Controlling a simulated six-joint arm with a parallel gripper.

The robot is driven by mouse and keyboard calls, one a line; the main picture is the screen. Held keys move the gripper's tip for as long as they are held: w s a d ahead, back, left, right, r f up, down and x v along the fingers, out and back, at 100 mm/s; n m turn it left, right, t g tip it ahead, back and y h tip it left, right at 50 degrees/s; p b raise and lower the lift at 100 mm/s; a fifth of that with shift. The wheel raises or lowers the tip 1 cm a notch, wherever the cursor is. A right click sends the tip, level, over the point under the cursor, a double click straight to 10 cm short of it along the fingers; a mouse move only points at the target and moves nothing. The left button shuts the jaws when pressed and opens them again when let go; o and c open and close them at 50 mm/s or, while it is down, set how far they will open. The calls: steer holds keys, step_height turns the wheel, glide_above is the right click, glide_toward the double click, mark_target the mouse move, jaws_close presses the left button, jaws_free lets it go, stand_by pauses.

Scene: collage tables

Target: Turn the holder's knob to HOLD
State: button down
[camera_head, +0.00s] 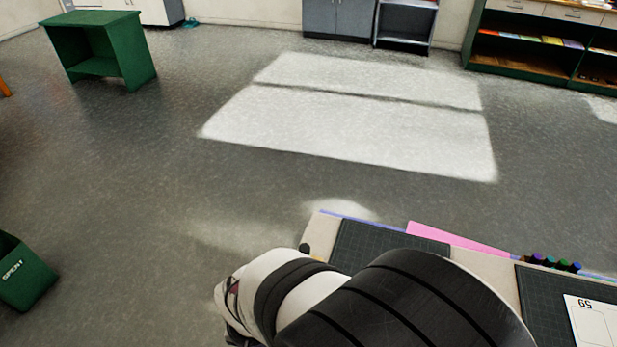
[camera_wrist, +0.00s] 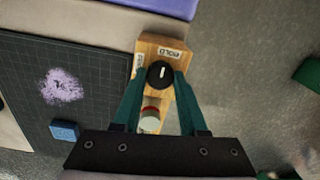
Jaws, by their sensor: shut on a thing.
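In the wrist view the wooden holder (camera_wrist: 150,48) stands at the table's edge. Its round black knob (camera_wrist: 160,75) has a white pointer line that points roughly toward the top of the picture. A white label (camera_wrist: 174,53) beyond the knob appears to read HOLD, upside down; a second label (camera_wrist: 138,66) to the left is too small to read. My gripper (camera_wrist: 161,77) has its two green fingers on either side of the knob, shut on it. A grey-capped item with a red band (camera_wrist: 150,118) sits in the holder, nearer the gripper's base. In the head view my arm hides the gripper.
A dark cutting mat (camera_wrist: 25,70) with a purple scribbled patch (camera_wrist: 60,87) and a blue block (camera_wrist: 64,130) lies left of the holder. Open floor is to the right. In the head view several markers (camera_head: 555,263) and pink paper (camera_head: 455,238) lie along the table edge.

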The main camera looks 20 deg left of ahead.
steer(key=shift+c, duration=2.2)
jaws_free()
step_height(320, 180, up, 16)
steer(key=shift+d, duration=0.25)
steer(key=shift+f, duration=0.1)
steer(key=s+d+f+m, duration=0.1)
steer(key=s+d+m, duration=0.1)
steer(key=d, duration=0.8)
steer(key=s+d+f+m+y, duration=0.1)
steer(key=d+m, duration=0.4)
steer(key=d, duration=0.6)
steer(key=shift+s+d+f, duration=0.2)
steer(key=shift+s+d, duration=0.05)
steer(key=shift+s, duration=0.1)
